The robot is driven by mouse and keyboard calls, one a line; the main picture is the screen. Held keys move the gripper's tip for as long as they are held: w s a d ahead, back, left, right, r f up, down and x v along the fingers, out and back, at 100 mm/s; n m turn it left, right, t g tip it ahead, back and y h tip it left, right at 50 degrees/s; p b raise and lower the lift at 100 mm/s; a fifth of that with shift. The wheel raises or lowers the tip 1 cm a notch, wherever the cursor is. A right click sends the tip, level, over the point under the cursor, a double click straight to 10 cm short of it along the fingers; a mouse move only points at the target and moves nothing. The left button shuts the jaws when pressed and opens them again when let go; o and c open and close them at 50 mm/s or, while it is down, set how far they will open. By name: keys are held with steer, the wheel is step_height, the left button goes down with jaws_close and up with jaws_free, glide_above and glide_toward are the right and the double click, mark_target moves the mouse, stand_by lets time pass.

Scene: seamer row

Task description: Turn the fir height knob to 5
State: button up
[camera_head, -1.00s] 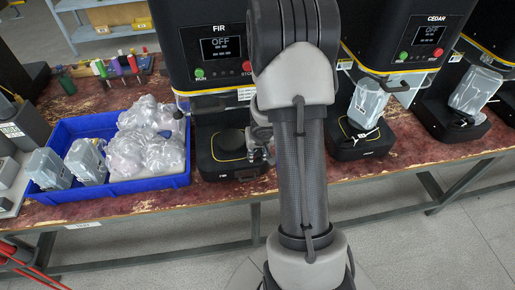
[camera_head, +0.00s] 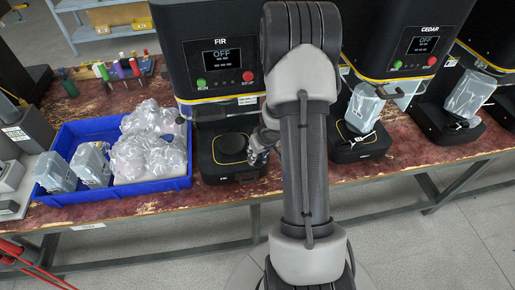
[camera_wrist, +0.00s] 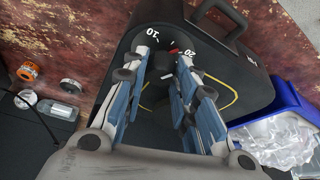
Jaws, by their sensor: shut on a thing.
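The fir machine (camera_head: 178,50) stands left of my arm in the head view, its screen reading OFF. In the wrist view its dark height knob (camera_wrist: 157,76) sits on a dial with white numbers 10 and 20. A red mark (camera_wrist: 173,51) shows between these numbers, nearer 20. No 5 is readable there. My gripper (camera_wrist: 161,64) has its fingers on both sides of the knob and is shut on it. In the head view my gripper (camera_head: 262,146) is at the right side of the fir base, and the knob cannot be made out.
A blue bin (camera_head: 120,192) with bagged items and clear containers stands left of the fir machine. The cedar machine (camera_head: 418,35) stands to the right.

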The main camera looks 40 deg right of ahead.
steer(key=n+p, duration=0.1)
steer(key=p, duration=0.1)
steer(key=n+y+p, duration=0.1)
steer(key=p, duration=0.2)
steer(key=shift+s+r, duration=0.1)
steer(key=shift+r, duration=0.25)
steer(key=n+y+p, duration=0.1)
steer(key=n+p, duration=0.3)
steer(key=p, duration=0.5)
steer(key=shift+d+p, duration=0.15)
steer(key=shift+p, duration=0.2)
steer(key=n+y+p, duration=0.1)
steer(key=n+p, duration=0.1)
steer(key=p, duration=0.1)
steer(key=shift+f+p, duration=0.15)
steer(key=shift+p, duration=0.15)
steer(key=shift+d+f+n+g+y+p, duration=0.15)
steer(key=shift+n+g+y+p, duration=0.4)
steer(key=shift+n, duration=0.75)
steer(key=shift+f, duration=0.1)
steer(key=o, duration=1.1)
